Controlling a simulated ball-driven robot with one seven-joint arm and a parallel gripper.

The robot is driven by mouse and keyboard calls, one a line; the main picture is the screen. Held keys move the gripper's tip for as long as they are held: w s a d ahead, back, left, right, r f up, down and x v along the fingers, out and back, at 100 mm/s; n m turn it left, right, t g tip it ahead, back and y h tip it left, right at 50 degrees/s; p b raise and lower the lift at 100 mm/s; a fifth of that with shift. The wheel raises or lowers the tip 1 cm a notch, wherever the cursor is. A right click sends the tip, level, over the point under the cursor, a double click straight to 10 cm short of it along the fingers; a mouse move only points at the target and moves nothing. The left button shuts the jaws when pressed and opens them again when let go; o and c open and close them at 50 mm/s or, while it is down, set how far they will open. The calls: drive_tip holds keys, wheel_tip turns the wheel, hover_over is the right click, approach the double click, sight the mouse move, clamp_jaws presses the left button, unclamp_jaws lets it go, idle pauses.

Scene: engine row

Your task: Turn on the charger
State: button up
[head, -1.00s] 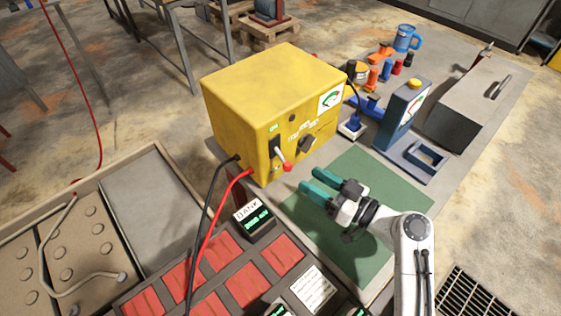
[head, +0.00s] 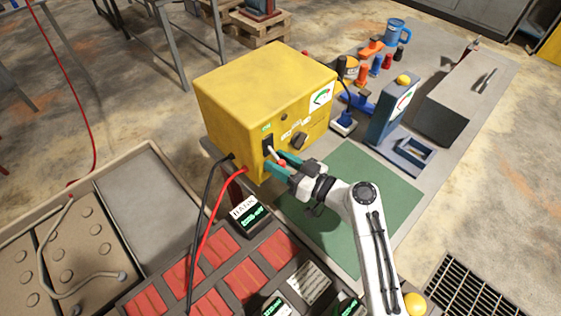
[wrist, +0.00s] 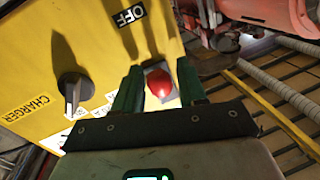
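The charger (head: 255,85) is a yellow box at the back of the bench with a lever switch (head: 272,149) on its front. A green ON label (head: 267,127) sits above the switch. The lever slants down and outward to a red knob (head: 282,163). My gripper (head: 277,161) is at the front of the charger, its teal fingers around the knob. In the wrist view the red knob (wrist: 160,84) lies between the two parted fingers, with gaps visible at the sides.
Black and red cables (head: 206,228) run from the charger down past the battery bank (head: 225,262). A small BANK display (head: 249,214) stands just below my gripper.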

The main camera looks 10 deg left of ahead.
clamp_jaws()
